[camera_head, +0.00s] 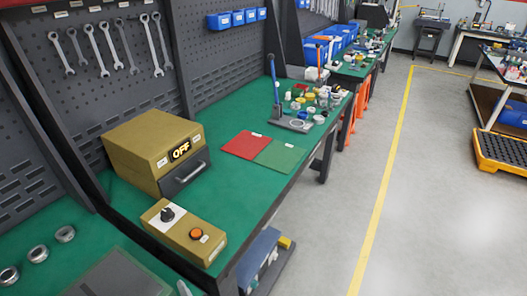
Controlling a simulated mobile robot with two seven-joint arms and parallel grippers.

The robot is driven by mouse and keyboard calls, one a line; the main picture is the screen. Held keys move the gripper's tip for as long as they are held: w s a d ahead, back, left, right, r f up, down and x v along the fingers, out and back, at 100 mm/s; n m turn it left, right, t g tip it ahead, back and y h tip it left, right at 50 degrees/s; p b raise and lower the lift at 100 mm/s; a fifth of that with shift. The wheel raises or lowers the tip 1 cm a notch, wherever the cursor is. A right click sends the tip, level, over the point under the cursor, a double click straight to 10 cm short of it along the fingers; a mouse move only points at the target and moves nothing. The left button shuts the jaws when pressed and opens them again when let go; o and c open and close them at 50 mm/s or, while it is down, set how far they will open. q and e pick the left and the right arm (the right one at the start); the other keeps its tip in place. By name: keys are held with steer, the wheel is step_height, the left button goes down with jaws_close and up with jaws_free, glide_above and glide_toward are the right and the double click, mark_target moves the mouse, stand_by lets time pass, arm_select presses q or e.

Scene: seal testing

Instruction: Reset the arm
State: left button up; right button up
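Neither of my grippers can be made out in the head view. A small pale shape shows at the bottom edge, too cut off to identify. The green-topped workbench (232,200) runs from the lower left toward the back. On it stands a tan box (140,145) with a lit "OFF" display (180,150) and a dark front with a handle. In front of it is a tan control box (185,232) with a black knob (167,214) and an orange button (196,234).
Red (243,144) and green (279,156) mats lie mid-bench. Behind them stands a blue-handled press (277,100) among several small coloured parts. Metal rings (38,253) lie lower left. Wrenches (104,50) hang on the pegboard. Open floor (430,200) with a yellow line lies right.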

arm_select(q)
steer(key=s+d+r+n+g+h, duration=0.25)
steer(key=s+n+g+h, duration=0.6)
steer(key=n, duration=1.35)
steer(key=s+f+t+y+b, duration=0.1)
steer(key=s+f+b, duration=0.1)
steer(key=f, duration=1.1)
steer(key=s+f+t+y+b, duration=0.1)
steer(key=s+f+b, duration=0.1)
steer(key=f, duration=1.1)
steer(key=s+a+f+g+b, duration=0.2)
steer(key=s+f+b, duration=0.2)
steer(key=s+f, duration=1.1)
step_height(320, 180, down, 4)
steer(key=shift+s+r+m, duration=0.15)
steer(key=shift+r+m, duration=0.1)
steer(key=shift+m, duration=0.05)
arm_select(e)
step_height(320, 180, down, 8)
steer(key=w, duration=0.1)
steer(key=shift+a+f, duration=0.15)
steer(key=shift+a, duration=0.25)
